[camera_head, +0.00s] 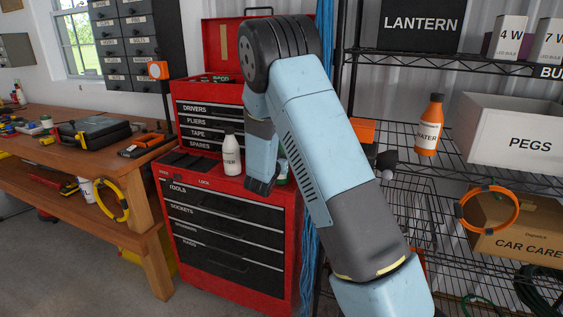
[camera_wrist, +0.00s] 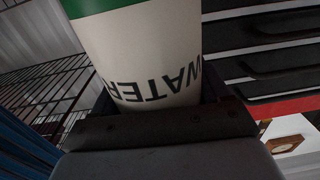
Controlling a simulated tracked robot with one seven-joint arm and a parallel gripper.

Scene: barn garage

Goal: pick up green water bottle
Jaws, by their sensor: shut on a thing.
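In the wrist view the green water bottle (camera_wrist: 150,50) fills the middle, with a green band at the top and a white label reading WATER upside down. My gripper (camera_wrist: 155,115) is shut around it, with a jaw on either side. In the head view my arm hides most of the bottle. A bit of green (camera_head: 282,172) shows beside my gripper (camera_head: 262,186), low over the right part of the red tool chest's top. I cannot tell whether the bottle touches the chest.
A white bottle (camera_head: 231,153) stands on the red tool chest (camera_head: 230,240), left of my gripper. An orange water bottle (camera_head: 429,125) stands on the wire shelf at right, near a PEGS box (camera_head: 525,140). A wooden workbench (camera_head: 130,165) stands at left.

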